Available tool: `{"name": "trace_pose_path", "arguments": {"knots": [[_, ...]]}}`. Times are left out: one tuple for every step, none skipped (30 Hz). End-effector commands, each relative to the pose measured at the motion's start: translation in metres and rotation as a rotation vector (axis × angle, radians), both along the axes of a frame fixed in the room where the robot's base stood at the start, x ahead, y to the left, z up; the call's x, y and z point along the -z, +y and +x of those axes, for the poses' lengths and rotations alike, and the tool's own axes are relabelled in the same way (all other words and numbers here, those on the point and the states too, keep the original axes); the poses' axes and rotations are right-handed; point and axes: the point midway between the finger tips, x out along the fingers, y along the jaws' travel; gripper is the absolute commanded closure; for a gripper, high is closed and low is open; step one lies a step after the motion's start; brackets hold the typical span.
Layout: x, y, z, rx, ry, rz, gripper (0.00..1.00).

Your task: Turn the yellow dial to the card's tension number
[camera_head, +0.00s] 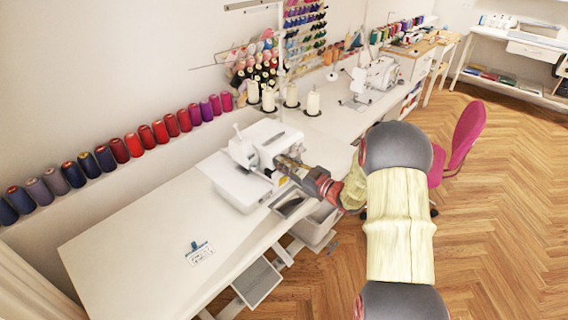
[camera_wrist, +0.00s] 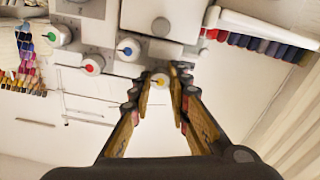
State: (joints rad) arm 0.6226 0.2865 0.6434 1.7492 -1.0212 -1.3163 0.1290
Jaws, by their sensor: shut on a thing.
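My gripper (camera_head: 291,165) reaches the front of the white serger (camera_head: 258,141) on the long table. In the wrist view its two fingers (camera_wrist: 164,76) are closed around the yellow dial (camera_wrist: 159,81), one on each side. The dial is a white knob with a yellow centre and a dark pointer mark. Its number scale is too small to read. The card (camera_head: 200,254) lies on the table at the front left with a teal clip (camera_head: 195,245) at its top. Its print cannot be read from here.
Blue (camera_wrist: 128,49), red (camera_wrist: 92,65) and green (camera_wrist: 52,37) dials sit close to the yellow one. Thread cones (camera_head: 313,101) stand behind the machine. A row of spools (camera_head: 133,144) lines the wall ledge. The table's left part (camera_head: 140,240) is mostly clear.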

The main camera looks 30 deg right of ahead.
Motion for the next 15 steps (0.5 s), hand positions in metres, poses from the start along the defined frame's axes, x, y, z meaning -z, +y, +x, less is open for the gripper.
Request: {"name": "trace_pose_path", "arguments": {"knots": [[0.0003, 0.0002, -0.0002, 0.0, 0.0, 0.0, 1.0], [0.0003, 0.0002, -0.0002, 0.0, 0.0, 0.0, 1.0], [0.0003, 0.0002, -0.0002, 0.0, 0.0, 0.0, 1.0], [0.0003, 0.0002, -0.0002, 0.0, 0.0, 0.0, 1.0], [0.0003, 0.0002, -0.0002, 0.0, 0.0, 0.0, 1.0], [0.0003, 0.0002, -0.0002, -0.001, 0.0, 0.0, 1.0], [0.0003, 0.0002, -0.0002, -0.001, 0.0, -0.001, 1.0], [0.0004, 0.0003, -0.0001, -0.001, -0.001, -0.003, 1.0], [0.0006, 0.0002, -0.0002, -0.001, -0.002, -0.007, 1.0], [0.0007, 0.0003, -0.0002, -0.001, -0.004, -0.01, 1.0], [0.0009, 0.0002, -0.0002, -0.001, -0.006, -0.017, 1.0], [0.0012, 0.0002, -0.0002, -0.001, -0.009, -0.026, 1.0], [0.0014, 0.0002, -0.0002, -0.001, -0.012, -0.035, 1.0], [0.0015, 0.0003, -0.0002, -0.001, -0.016, -0.046, 1.0], [0.0016, 0.0002, -0.0002, 0.0, -0.023, -0.064, 1.0]]}}
